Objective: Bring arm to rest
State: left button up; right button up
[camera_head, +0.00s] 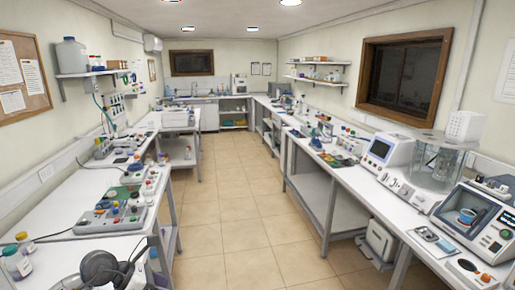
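A dark grey rounded part, which looks like the end of my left arm, shows at the bottom left, in front of the left bench (40,254). My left gripper (136,262) seems to be at its right side, small and dark. Its fingers cannot be made out clearly, and I see nothing held. My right arm and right gripper are not in view.
Small bottles (18,262) stand on the left bench near the dark part. A grey device with knobs (112,215) lies further back. The right bench carries a screened instrument (474,221), a glass vessel (436,165) and a white analyser (386,150). The tiled aisle (232,205) is clear.

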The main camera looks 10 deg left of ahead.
pick_arm(q)
jog(key=s+d+n+t+h, duration=0.4)
jog(key=d+n+t+h, duration=0.2)
jog(key=d+n+t, duration=0.8)
jog(key=s+a+f+n+g+y, duration=0.25)
jog(key=s+f+n+y, duration=0.5)
jog(key=n, duration=0.45)
jog(key=s+a+f+n+g+y, duration=0.25)
jog(key=s+f+n+y, duration=0.45)
jog(key=n, duration=0.4)
jog(key=s+d+f+n+g, duration=0.1)
jog(key=s+f+n+g, duration=0.3)
jog(key=s, duration=0.5)
jog(key=s+d+f+n+g, duration=0.1)
jog(key=s+f+g, duration=0.2)
jog(key=s+g, duration=0.5)
notch_tip(320, 180, down, 10)
jog(key=t+b, duration=0.2)
jog(key=b, duration=0.8)
notch_tip(320, 180, up, 14)
jog(key=p, duration=1.3)
jog(key=shift+s+f, duration=0.25)
jog(key=shift+s, duration=0.1)
